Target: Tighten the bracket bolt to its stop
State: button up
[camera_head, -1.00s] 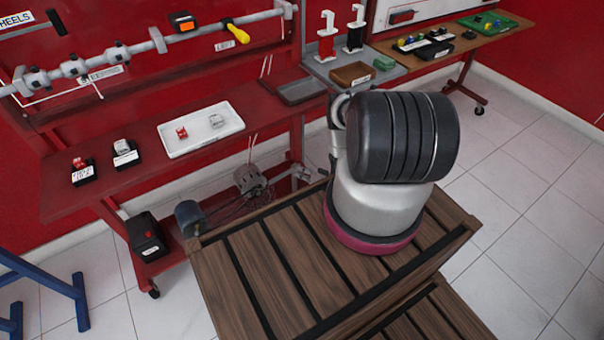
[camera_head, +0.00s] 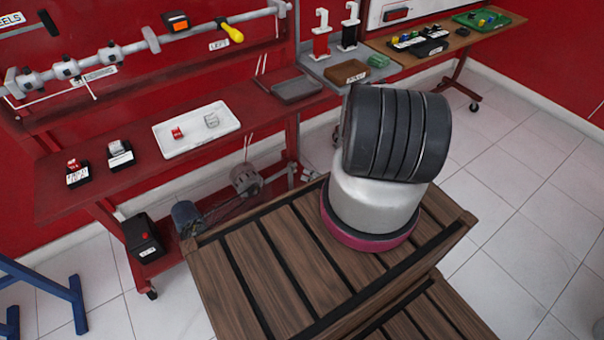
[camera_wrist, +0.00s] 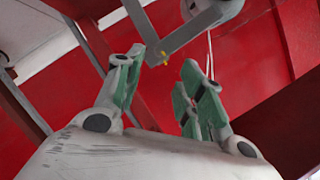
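In the wrist view my gripper (camera_wrist: 162,70) is open, its green-padded fingers apart with nothing between them. A grey angled bracket (camera_wrist: 182,38) is ahead of the fingertips. A small yellow piece (camera_wrist: 164,57) shows at its lower edge near the gap; I cannot tell whether it is the bolt, or whether anything touches. In the head view my gripper is hidden behind my arm. Under the red bench, a grey motor-like unit (camera_head: 246,180) and a darker one (camera_head: 186,215) stand beside a belt-like loop. No bolt is clear there.
The red bench (camera_head: 95,205) bears a white tray (camera_head: 185,146) and small labelled blocks. A yellow-handled tool (camera_head: 231,32) hangs on the panel above. A slatted wooden platform (camera_head: 225,280) is in front. Red panels and beams surround my gripper in the wrist view.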

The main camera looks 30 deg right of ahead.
jog(key=shift+v, duration=2.3)
